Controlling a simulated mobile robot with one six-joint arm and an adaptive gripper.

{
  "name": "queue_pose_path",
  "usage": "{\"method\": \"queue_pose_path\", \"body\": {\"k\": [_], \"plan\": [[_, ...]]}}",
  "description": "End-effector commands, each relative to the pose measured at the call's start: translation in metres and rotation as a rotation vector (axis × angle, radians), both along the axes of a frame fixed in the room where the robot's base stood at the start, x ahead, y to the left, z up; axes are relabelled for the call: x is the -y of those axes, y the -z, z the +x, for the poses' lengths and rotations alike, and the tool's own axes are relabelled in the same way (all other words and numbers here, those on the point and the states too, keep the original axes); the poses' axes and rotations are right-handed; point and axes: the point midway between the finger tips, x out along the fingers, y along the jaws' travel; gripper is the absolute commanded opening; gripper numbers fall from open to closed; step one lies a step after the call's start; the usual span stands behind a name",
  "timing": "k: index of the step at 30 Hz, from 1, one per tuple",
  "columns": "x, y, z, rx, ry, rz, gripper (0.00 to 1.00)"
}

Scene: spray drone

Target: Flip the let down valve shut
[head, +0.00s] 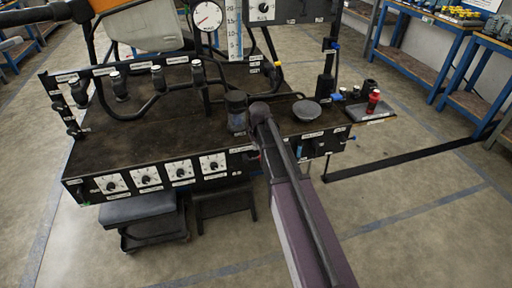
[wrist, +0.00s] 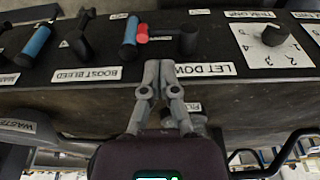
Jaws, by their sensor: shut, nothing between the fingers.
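My gripper (wrist: 152,66) is shut and empty in the wrist view. Above that label is a dark valve body (wrist: 188,40). A short red tip (wrist: 142,33) lies to its left, level with it, and looks to be its lever's end. The fingertips appear just below this lever; I cannot tell if they touch. In the head view my arm hides the gripper and most of this valve.
A blue handle (wrist: 130,38) stands right beside the red tip. A black lever (wrist: 80,38) is above the BOOST BLEED label (wrist: 87,74), with another blue handle (wrist: 36,42) farther left. A dial knob (wrist: 272,36) is at right. The dark bench (head: 130,150) carries hoses and gauges.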

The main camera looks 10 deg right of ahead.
Motion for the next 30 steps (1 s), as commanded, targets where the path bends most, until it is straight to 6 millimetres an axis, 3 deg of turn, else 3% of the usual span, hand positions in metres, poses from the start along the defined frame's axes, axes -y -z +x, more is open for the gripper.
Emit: {"method": "queue_pose_path", "body": {"k": [18, 30], "plan": [[-0.001, 0.051, 0.010, 0.000, 0.000, 0.000, 0.00], [-0.001, 0.064, 0.013, 0.000, 0.000, 0.000, 0.00]]}}
